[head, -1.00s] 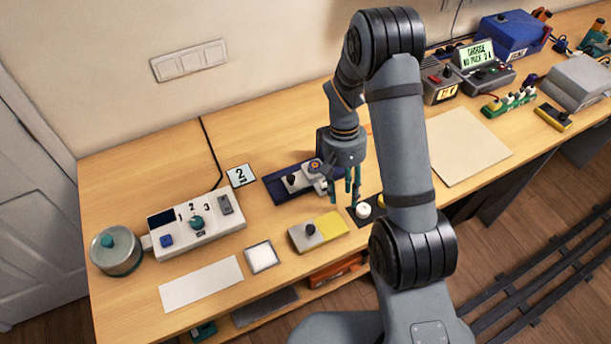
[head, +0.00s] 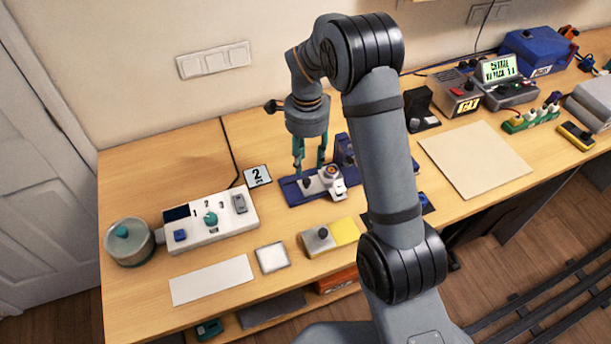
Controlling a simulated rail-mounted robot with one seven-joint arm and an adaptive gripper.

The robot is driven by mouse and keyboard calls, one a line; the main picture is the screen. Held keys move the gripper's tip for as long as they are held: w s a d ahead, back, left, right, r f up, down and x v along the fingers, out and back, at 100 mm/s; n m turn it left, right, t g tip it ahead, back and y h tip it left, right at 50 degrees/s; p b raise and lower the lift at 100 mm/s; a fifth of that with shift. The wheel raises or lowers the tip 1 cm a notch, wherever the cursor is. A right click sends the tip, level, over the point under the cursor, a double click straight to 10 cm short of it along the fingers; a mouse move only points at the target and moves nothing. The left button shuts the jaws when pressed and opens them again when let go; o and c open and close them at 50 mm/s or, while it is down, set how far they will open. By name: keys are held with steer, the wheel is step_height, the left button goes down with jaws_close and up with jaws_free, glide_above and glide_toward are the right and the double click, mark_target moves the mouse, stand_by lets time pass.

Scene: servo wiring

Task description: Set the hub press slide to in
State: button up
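The hub press (head: 291,193) has a dark blue base and a blue upright behind it, partly hidden by my arm. A pale slide block (head: 337,192) with a round orange-ringed part on top sits on the base, toward its right. A small dark knob (head: 308,182) stands to the left of that block. My gripper (head: 310,168) points down with its teal fingers apart, just above and behind the knob. I cannot tell whether the fingers touch anything. Nothing shows between them.
A white control box (head: 240,221) with a dial and a number card (head: 258,176) lie to the left. A grey and yellow block (head: 345,231) is in front. A pale board (head: 475,160) lies to the right. Bare table shows behind the number card.

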mark_target(306, 180)
step_height(306, 180, down, 8)
steer(key=shift+r+p, duration=0.2)
steer(key=shift+p, duration=0.5)
steer(key=shift+c, duration=0.8)
steer(key=c, duration=0.8)
jaws_close()
